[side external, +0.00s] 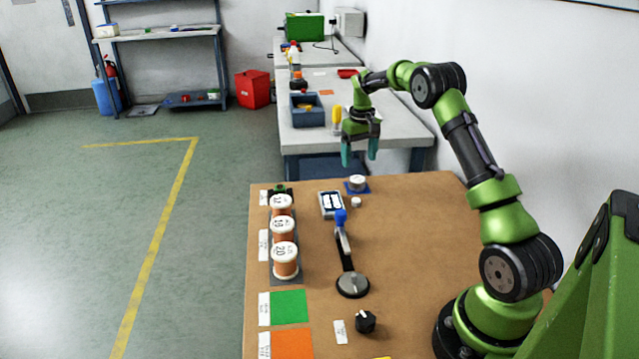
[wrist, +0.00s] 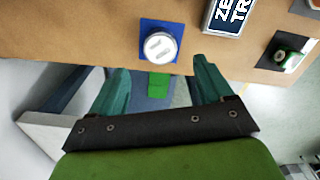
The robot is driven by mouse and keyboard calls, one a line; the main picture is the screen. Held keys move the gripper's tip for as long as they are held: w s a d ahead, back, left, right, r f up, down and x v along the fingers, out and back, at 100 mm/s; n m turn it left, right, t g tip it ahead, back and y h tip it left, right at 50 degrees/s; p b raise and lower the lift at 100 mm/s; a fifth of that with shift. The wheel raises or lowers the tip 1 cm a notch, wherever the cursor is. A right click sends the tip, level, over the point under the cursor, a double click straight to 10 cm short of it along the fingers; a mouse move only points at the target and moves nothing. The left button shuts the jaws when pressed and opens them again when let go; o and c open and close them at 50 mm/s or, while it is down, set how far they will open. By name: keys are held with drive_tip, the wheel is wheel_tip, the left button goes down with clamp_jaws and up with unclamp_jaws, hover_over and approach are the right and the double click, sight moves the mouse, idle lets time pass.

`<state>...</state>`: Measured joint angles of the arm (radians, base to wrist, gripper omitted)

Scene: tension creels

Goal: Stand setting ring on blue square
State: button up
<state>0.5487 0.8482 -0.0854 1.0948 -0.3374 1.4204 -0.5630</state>
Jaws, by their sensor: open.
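The blue square (side external: 363,190) lies at the far end of the brown table; it also shows in the wrist view (wrist: 146,24). A short round white and grey piece (side external: 357,182), which looks like the setting ring, stands on it. In the wrist view its pale round top (wrist: 159,46) faces the camera, with blue showing around it. My gripper (side external: 360,153) is above the far table edge, apart from the piece. Its teal fingers are spread and empty, and the wrist view shows a wide gap between them (wrist: 160,66).
A labelled tray (side external: 331,205), a small white piece (side external: 356,202) and a blue-tipped lever (side external: 344,240) are near the square. Several copper spools (side external: 285,262) line the left edge. Green (side external: 289,308) and orange (side external: 292,344) squares lie nearer. The table's right middle is clear.

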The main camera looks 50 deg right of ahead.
drive_tip(key=s+a+r+t, duration=0.2)
drive_tip(key=s+a+r, duration=0.1)
drive_tip(key=a+r, duration=0.6)
drive_tip(key=s+a+r+t, duration=0.1)
drive_tip(key=s+a+r, duration=0.1)
drive_tip(key=a+r, duration=0.75)
drive_tip(key=s+a+f+n+t+y, duration=0.1)
drive_tip(key=s+a+t, duration=0.3)
drive_tip(key=s+a, duration=1.1)
drive_tip(key=shift+s+a+f+y, duration=0.3)
drive_tip(key=shift+s+f+y, duration=0.2)
drive_tip(key=shift+s+f, duration=0.4)
